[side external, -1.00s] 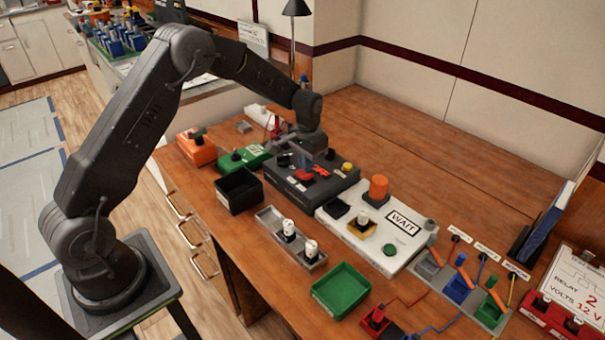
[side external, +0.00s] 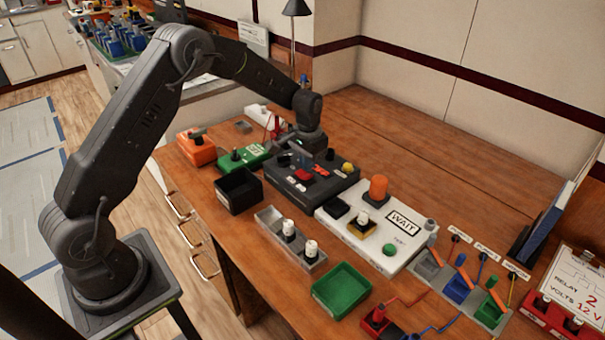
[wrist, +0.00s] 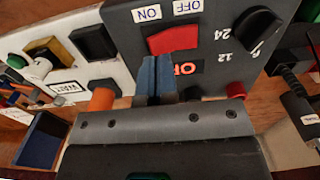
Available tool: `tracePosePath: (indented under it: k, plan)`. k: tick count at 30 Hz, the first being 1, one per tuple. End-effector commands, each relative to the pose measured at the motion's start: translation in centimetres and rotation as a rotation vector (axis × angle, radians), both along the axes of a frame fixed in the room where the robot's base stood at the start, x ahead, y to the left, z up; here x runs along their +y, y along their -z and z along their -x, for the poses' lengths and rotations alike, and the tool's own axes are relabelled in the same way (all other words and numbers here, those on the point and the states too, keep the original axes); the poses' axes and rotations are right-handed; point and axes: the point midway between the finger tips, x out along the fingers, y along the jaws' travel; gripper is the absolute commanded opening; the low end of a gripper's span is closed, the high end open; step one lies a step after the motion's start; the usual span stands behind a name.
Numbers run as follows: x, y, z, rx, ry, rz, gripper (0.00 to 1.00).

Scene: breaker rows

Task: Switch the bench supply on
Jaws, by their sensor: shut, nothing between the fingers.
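The bench supply is a dark grey box (side external: 345,185); in the wrist view its panel (wrist: 215,50) fills the upper right. Its red rocker switch (wrist: 172,40) sits below the white ON label (wrist: 147,13) and OFF label (wrist: 188,7). A red-orange marking (wrist: 186,69) beside the fingers is partly hidden.
A dial marked 12 and 24 (wrist: 258,28) and a red post (wrist: 236,90) are on the same panel. A black tray (side external: 238,192) and green box (side external: 245,157) stand left.

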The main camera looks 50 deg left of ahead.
Motion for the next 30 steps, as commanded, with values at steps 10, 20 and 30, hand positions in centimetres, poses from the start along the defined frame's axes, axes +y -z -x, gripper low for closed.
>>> tracePosePath:
  k: [10,20,30]
  plan:
    - [0.0,0.1,0.0,0.000,0.000,0.000,0.00]
    - [0.0,0.6,0.0,0.000,0.000,0.000,0.00]
    - [0.0,1.1,0.0,0.000,0.000,0.000,0.00]
